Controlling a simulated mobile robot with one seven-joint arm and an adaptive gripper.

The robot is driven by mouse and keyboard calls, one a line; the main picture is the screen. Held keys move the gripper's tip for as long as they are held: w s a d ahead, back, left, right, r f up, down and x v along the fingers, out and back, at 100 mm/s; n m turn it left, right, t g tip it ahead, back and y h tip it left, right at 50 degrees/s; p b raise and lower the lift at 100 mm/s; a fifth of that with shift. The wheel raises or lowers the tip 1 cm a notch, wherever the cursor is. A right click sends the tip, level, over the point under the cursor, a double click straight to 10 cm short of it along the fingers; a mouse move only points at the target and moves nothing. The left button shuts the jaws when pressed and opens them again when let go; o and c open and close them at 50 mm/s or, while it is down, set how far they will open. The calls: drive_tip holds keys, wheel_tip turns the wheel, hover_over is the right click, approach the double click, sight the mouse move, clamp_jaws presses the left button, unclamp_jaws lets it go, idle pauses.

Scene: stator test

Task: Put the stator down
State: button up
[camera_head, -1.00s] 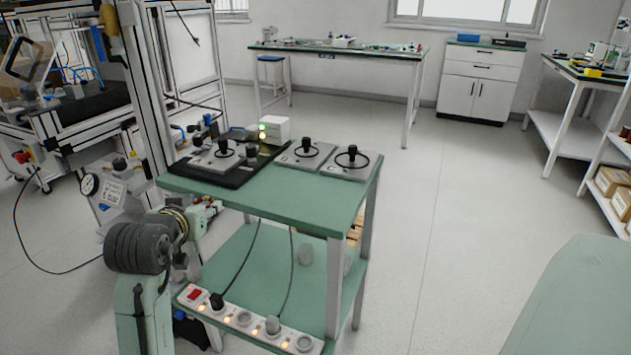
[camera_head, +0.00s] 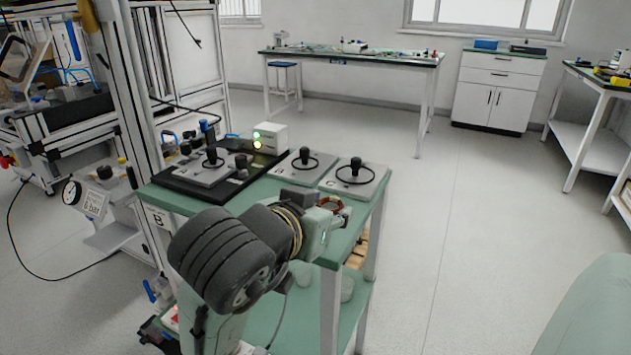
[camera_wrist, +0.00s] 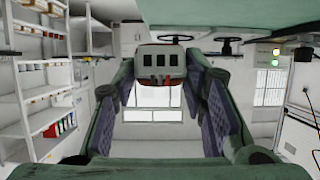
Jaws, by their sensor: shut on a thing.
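My gripper (camera_head: 335,210) is over the near right part of the green table top (camera_head: 262,192). A small reddish ring shape at its end appears to be part of the stator (camera_head: 331,202), mostly hidden by the gripper. In the wrist view, which looks upside down, my gripper (camera_wrist: 160,72) has a finger on each side of the stator (camera_wrist: 160,58). The stator shows as a grey block with dark and reddish parts, held between the fingertips. I cannot tell whether it touches the table.
Grey plates with black knobs and rings stand behind: one (camera_head: 303,164), another (camera_head: 357,178), and a third (camera_head: 205,172) on a black base. A white box (camera_head: 270,137) has green and yellow lights lit. A narrow green strip is free before the plates.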

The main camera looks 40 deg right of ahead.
drive_tip(key=p, duration=0.2)
drive_tip(key=w+d+r+p, duration=0.1)
drive_tip(key=p, duration=0.1)
drive_tip(key=shift+w+d+g, duration=0.2)
drive_tip(key=shift+w+g, duration=0.05)
drive_tip(key=shift+g, duration=0.05)
drive_tip(key=p, duration=0.3)
drive_tip(key=shift+w+d+f, duration=0.2)
drive_tip(key=shift+w+f, duration=0.15)
drive_tip(key=shift+w, duration=0.05)
drive_tip(key=w+d+p, duration=0.1)
drive_tip(key=w+p, duration=0.1)
drive_tip(key=p, duration=0.4)
drive_tip(key=shift+w+d+f, duration=0.15)
drive_tip(key=shift+w+d, duration=0.05)
drive_tip(key=w+d, duration=0.1)
drive_tip(key=w, duration=0.1)
drive_tip(key=w+d+f+p, duration=0.1)
drive_tip(key=w+d, duration=0.2)
drive_tip(key=w, duration=0.1)
drive_tip(key=shift+w+d+f, duration=0.15)
drive_tip(key=shift+d, duration=0.05)
drive_tip(key=shift+w+d+f, duration=0.1)
drive_tip(key=shift+w+d, duration=0.05)
drive_tip(key=shift+f+p, duration=0.55)
drive_tip(key=shift+f, duration=1.15)
